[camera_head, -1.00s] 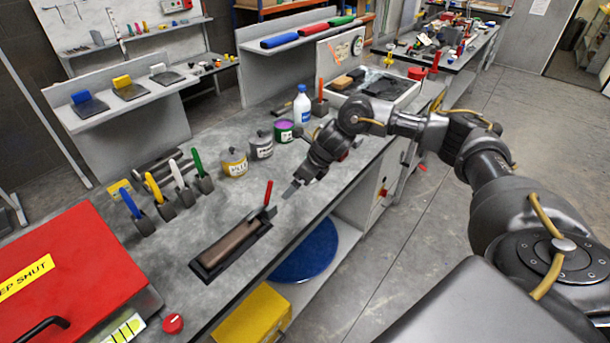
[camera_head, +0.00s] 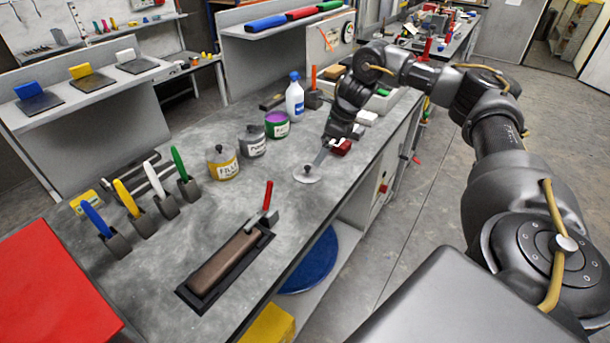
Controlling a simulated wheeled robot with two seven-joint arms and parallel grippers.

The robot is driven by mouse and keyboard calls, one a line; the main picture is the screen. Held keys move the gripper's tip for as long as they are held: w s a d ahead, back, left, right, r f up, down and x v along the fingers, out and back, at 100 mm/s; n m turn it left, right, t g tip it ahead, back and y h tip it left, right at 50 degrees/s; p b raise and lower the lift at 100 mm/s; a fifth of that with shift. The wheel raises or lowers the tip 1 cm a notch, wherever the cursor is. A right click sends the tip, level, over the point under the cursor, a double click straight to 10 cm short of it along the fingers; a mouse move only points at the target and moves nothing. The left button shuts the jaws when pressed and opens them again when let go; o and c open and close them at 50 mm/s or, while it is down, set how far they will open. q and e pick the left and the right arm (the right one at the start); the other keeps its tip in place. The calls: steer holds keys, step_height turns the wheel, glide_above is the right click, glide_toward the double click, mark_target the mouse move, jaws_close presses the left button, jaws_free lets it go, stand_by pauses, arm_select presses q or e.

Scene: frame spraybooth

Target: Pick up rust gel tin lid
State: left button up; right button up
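A round pale grey lid (camera_head: 303,178) with a dark knob lies at the front of the grey bench, to the right of the tins. My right gripper (camera_head: 313,165) points down over it, fingertips at or just above the knob. Whether the fingers are closed on the knob is too small to tell. A green tin (camera_head: 277,126) with a white label stands behind the lid; its top is uncovered and shows purple inside. A grey tin (camera_head: 252,142) and a yellow tin (camera_head: 222,163), both with knobbed lids, stand left of it. My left gripper is out of view.
A white-blue bottle (camera_head: 295,97) stands behind the green tin. A small red object (camera_head: 341,147) is close beside my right gripper. Several colour-handled tools (camera_head: 185,174) and a brown block in a dark tray (camera_head: 226,262) are to the left and front. Bench between is clear.

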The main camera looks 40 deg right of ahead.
mark_target(310, 167)
steer(key=b+x, duration=0.3)
steer(key=x, duration=0.1)
steer(key=shift+d+f, duration=0.1)
steer(key=shift+f, duration=0.3)
steer(key=shift+w, duration=0.25)
steer(key=b+x, duration=0.3)
steer(key=b, duration=0.1)
steer(key=shift+w+f, duration=0.1)
steer(key=shift+f, duration=0.15)
steer(key=shift+b+x, duration=0.8)
steer(key=shift+x, duration=0.1)
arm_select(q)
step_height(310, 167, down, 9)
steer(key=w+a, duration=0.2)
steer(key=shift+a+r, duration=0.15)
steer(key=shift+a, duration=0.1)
arm_select(e)
steer(key=c, duration=0.9)
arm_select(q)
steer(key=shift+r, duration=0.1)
